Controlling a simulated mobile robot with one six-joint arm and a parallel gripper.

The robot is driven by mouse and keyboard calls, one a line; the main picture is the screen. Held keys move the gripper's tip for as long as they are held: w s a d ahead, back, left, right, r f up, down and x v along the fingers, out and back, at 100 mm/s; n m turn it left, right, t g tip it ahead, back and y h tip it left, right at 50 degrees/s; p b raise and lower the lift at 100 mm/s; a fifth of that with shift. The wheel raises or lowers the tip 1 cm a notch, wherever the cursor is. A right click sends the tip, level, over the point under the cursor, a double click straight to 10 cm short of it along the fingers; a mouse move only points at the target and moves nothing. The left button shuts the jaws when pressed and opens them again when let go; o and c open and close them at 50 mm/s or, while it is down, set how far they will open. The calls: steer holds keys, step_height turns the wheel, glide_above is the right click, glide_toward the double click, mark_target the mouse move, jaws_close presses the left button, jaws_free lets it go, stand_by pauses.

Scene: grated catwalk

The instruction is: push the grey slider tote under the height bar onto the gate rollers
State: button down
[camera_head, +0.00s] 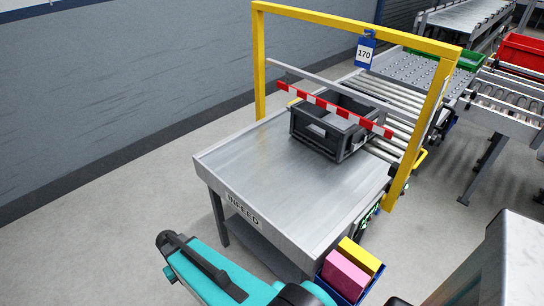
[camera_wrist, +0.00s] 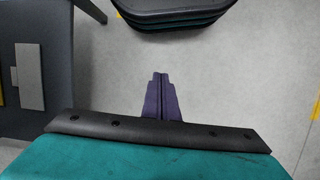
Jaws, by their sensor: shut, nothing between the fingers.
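The dark grey tote (camera_head: 348,151) sits upright at the far end of the metal INFEED table (camera_head: 270,175), with light grey items inside. The red-and-white striped height bar (camera_head: 319,101) crosses above it, inside the yellow gate frame (camera_head: 259,65). The gate rollers (camera_head: 398,98) lie just behind the tote. Whether the tote's back edge touches them is hidden. My gripper (camera_wrist: 159,76) is shut and empty in the wrist view, pointing at bare floor and away from the tote. I cannot make out its fingers in the head view.
A blue bin (camera_head: 330,288) with pink and yellow boxes stands by the table's near right corner. A blue tag marked 170 (camera_head: 364,54) hangs from the gate. Green (camera_head: 470,60) and red (camera_head: 522,50) totes stand beyond. The table's near half is clear.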

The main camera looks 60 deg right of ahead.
steer(key=s+a+f+n+g, duration=0.1)
steer(key=s+a, duration=0.3)
steer(key=s, duration=0.4)
steer(key=s+a+f+n+g, duration=0.1)
steer(key=s+a+f, duration=0.2)
steer(key=s, duration=0.6)
steer(key=shift+s+a+f+n, duration=0.3)
steer(key=shift+a+f+n, duration=0.1)
steer(key=shift+f, duration=0.35)
